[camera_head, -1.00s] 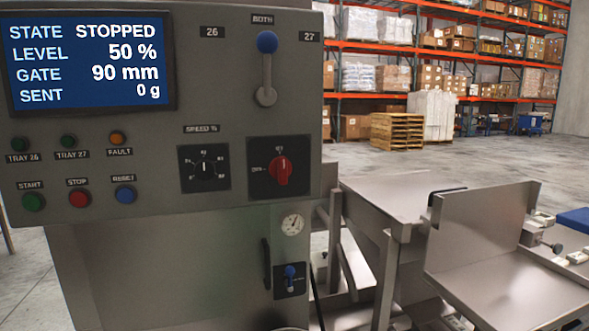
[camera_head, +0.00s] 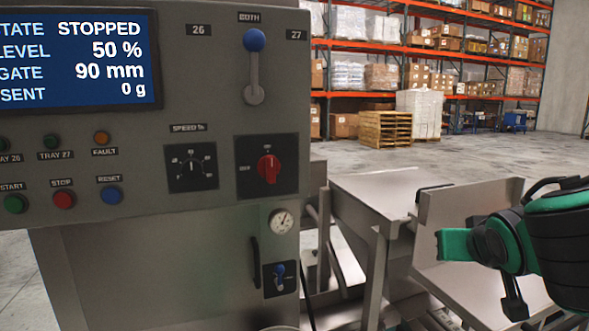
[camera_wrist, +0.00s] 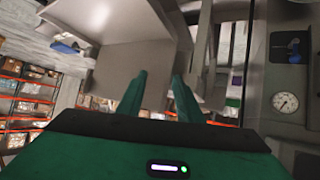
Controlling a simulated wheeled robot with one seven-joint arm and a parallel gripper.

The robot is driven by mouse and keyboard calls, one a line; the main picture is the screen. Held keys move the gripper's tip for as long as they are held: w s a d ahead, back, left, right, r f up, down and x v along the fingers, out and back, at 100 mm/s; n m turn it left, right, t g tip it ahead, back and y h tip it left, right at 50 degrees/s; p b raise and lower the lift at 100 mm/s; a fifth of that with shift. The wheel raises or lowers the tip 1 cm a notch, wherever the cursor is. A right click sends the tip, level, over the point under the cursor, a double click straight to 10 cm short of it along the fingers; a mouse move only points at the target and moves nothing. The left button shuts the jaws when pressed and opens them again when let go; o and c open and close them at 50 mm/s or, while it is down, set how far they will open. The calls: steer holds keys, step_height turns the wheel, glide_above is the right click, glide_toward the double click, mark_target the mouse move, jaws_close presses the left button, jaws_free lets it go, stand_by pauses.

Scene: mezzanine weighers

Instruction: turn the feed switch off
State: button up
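A red rotary switch (camera_head: 268,168) sits on a black square plate at the lower right of the grey control panel (camera_head: 120,140). Its knob looks roughly upright; its small labels, one above and one at the left, are too small to read surely. The panel display (camera_head: 78,58) reads STOPPED, level 50 %, gate 90 mm, sent 0 g. My gripper (camera_wrist: 159,76) shows two green fingers apart with nothing between them. My green and black arm shows at the right of the head view, well right of the panel and apart from the switch.
A black speed dial (camera_head: 191,167) is left of the red switch, and a blue-knobbed lever (camera_head: 254,68) is above it. A gauge (camera_head: 281,221) and a small blue-handled valve (camera_head: 279,276) are below. Steel trays (camera_head: 375,190) stand to the right. Several shelves fill the background.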

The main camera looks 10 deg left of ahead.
steer(key=a+r+n+t+y, duration=0.1)
steer(key=a+r+y, duration=0.15)
steer(key=a, duration=0.45)
steer(key=a+r+n+t+y, duration=0.1)
steer(key=a+r+t, duration=0.15)
steer(key=a, duration=0.35)
steer(key=n+y, duration=0.4)
steer(key=y, duration=0.3)
glide_toward(272, 164)
steer(key=shift+t+h, duration=0.25)
steer(key=shift+t, duration=0.1)
steer(key=x, duration=0.8)
steer(key=shift+a+f, duration=0.15)
steer(key=shift+a, duration=0.1)
